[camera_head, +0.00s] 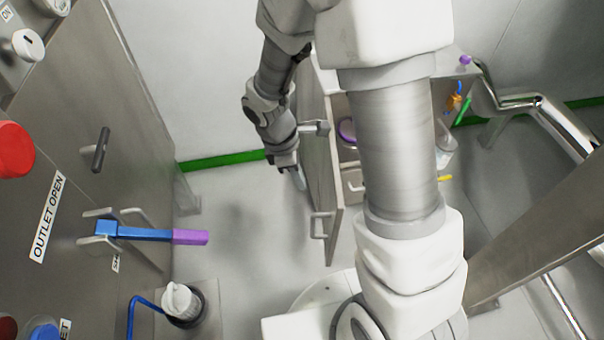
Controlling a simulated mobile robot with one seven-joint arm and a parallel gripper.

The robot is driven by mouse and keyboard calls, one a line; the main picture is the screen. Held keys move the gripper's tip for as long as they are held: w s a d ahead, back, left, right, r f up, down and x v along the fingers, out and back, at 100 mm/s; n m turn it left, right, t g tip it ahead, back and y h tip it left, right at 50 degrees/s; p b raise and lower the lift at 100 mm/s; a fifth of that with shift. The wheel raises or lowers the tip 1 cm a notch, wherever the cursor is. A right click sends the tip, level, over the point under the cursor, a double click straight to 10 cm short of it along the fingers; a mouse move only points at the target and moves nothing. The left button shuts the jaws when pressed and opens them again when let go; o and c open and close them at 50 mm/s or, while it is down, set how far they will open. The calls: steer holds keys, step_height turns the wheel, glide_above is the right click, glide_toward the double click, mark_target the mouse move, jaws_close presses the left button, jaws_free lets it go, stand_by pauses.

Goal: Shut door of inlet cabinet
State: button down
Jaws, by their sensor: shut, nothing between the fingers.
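A pale cabinet, which I take to be the inlet cabinet, stands in the middle, partly hidden behind my arm. Its door (323,175) looks swung open and shows nearly edge-on, with a bar handle (320,226) low on its left face. A purple round item (347,131) shows to the right of the door. My gripper (298,179) is shut and empty, pointing down just left of the door. I cannot tell whether it touches the door.
A steel panel (75,160) labelled OUTLET OPEN fills the left, with a blue and purple lever (150,233) sticking out. A white-capped fitting (182,302) stands at lower left. Steel pipework (545,115) is on the right. Grey floor (245,230) is clear left of the door.

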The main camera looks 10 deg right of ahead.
steer(key=s+d+f+b, duration=0.1)
steer(key=d+f+b, duration=0.1)
steer(key=d+f, duration=0.3)
steer(key=shift+x, duration=0.8)
steer(key=shift+d, duration=0.25)
